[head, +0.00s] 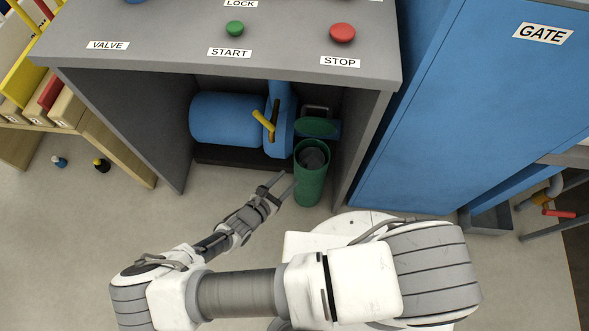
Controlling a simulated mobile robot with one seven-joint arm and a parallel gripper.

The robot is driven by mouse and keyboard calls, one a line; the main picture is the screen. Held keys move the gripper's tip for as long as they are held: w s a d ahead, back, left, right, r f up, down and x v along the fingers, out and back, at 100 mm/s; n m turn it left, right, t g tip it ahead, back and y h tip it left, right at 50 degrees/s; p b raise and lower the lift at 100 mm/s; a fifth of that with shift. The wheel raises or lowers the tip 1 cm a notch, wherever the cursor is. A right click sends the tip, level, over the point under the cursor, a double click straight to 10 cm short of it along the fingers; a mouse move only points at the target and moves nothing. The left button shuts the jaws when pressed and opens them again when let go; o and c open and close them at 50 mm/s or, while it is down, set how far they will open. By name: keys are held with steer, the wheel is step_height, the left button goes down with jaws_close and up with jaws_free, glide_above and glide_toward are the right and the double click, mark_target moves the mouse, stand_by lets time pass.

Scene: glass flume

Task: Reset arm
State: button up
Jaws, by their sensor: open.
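My gripper (277,187) is open and empty. It is low in front of the opening under the grey console, with its fingers pointing up and right toward a green cylinder (311,185). The cylinder stands upright, and its open top shows a dark grey inside. One fingertip appears close to the cylinder's left side; I cannot tell whether they touch. My white and grey arm stretches across the bottom of the view.
The grey console (200,42) carries a green START button (234,28) and a red STOP button (342,33). A blue pump (228,119) with a yellow lever (263,123) sits beneath. A blue GATE cabinet (470,100) stands right. Open floor (60,240) lies left.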

steer(key=shift+s+a+r, duration=0.25)
steer(key=shift+s, duration=0.2)
stand_by(0.4)
